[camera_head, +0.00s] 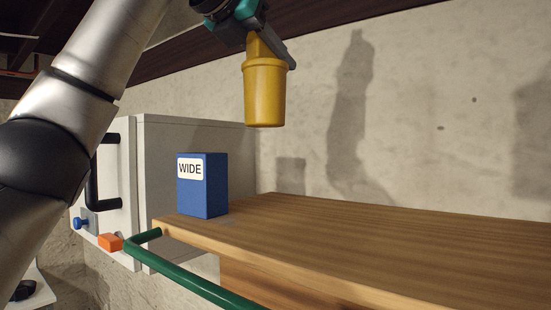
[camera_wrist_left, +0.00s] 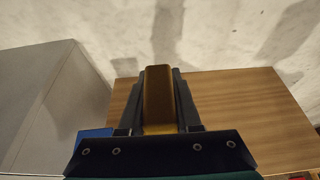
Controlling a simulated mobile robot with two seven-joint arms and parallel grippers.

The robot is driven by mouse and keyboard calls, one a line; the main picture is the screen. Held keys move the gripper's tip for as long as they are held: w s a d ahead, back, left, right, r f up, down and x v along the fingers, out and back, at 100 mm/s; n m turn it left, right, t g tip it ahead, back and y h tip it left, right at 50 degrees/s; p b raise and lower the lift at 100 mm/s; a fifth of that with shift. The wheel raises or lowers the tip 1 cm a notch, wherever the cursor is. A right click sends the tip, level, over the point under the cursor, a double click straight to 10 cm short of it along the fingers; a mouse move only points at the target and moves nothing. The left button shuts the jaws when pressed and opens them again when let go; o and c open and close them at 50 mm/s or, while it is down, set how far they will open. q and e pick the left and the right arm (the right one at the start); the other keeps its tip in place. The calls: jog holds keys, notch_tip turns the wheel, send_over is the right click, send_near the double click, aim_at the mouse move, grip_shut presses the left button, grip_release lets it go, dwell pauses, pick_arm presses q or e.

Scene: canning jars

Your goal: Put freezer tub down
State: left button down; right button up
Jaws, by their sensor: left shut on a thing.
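The freezer tub is a yellow cup with a thick rim (camera_head: 265,95), held upright in the air above the wooden counter (camera_head: 390,250). My left gripper (camera_head: 268,45) is above it and shut on it. In the left wrist view, the yellow tub (camera_wrist_left: 159,95) sits between the two dark fingers, with the wooden top (camera_wrist_left: 235,100) beyond and below. Clear air shows between the tub and the counter in the head view. My right gripper is in neither view.
A blue box marked WIDE (camera_head: 203,185) stands at the counter's left end, beside a white cabinet (camera_head: 160,165) with black handles. A green rail (camera_head: 195,285) runs along the front. An orange block (camera_head: 110,242) is at the left. The counter right of the box is bare.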

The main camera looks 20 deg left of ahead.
pick_arm(q)
notch_tip(320, 180, down, 12)
jog(key=shift+r, duration=0.2)
jog(key=shift+f, duration=2.2)
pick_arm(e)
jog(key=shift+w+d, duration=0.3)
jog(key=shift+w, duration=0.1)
pick_arm(q)
jog(key=shift+f, duration=0.15)
jog(key=c, duration=0.6)
grip_release()
jog(key=b+v, duration=0.2)
jog(key=v, duration=1)
jog(key=shift+r, duration=0.2)
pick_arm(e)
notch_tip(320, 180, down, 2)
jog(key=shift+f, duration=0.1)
